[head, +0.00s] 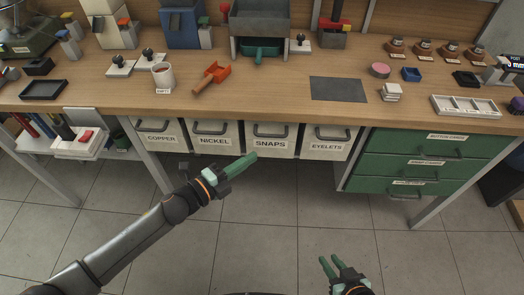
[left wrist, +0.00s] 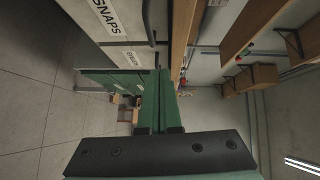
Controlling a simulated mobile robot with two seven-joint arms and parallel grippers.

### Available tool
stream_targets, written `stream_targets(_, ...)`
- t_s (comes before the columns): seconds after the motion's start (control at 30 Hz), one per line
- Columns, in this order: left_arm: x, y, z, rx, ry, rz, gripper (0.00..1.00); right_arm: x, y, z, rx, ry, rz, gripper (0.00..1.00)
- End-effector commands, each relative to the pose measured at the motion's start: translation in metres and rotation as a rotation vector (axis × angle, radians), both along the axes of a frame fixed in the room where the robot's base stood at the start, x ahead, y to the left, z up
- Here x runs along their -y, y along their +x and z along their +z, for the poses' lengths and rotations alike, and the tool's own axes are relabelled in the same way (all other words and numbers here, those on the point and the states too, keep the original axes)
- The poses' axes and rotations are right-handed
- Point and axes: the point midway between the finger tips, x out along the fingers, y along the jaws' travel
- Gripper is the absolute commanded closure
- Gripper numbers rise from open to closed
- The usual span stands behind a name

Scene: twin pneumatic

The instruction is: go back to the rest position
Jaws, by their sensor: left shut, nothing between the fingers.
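My left gripper (head: 252,157) is in front of the workbench, just before the SNAPS drawer in the head view. Its green fingers are shut with nothing between them, and they also show closed together in the left wrist view (left wrist: 160,95). My right gripper (head: 331,261) is low at the bottom of the head view, over the floor and clear of the bench. Its two green fingers stand apart and it looks empty.
Below are the SNAPS drawer (head: 270,140), other labelled drawers and a green cabinet (head: 428,160). The tiled floor in front is free.

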Motion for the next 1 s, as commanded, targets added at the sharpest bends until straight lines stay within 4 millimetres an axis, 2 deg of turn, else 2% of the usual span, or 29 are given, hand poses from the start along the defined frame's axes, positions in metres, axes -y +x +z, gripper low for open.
stream_targets(0.1, -0.016, -0.017, 0.003, -0.001, 0.001, -0.001, 1.00, 0.001, 0.002, 0.002, 0.005, -0.002, -0.003, 0.73)
stream_targets(0.23, -0.026, -0.026, 0.005, -0.001, 0.000, 0.001, 1.00, 0.002, 0.003, 0.001, 0.006, -0.002, -0.004, 0.73)
stream_targets(0.67, -0.030, -0.032, 0.007, -0.022, -0.022, 0.014, 1.00, 0.000, 0.007, 0.006, 0.012, 0.000, -0.002, 0.73)
stream_targets(0.77, -0.032, -0.038, 0.007, -0.124, -0.116, 0.088, 1.00, 0.000, 0.007, 0.014, 0.011, 0.000, -0.001, 0.73)
stream_targets(0.87, -0.040, -0.052, 0.000, -0.323, -0.291, 0.236, 1.00, 0.000, 0.006, 0.027, 0.011, 0.000, -0.001, 0.73)
stream_targets(1.0, -0.063, -0.089, -0.025, -0.674, -0.590, 0.514, 1.00, 0.001, 0.006, 0.046, 0.013, -0.001, -0.004, 0.73)
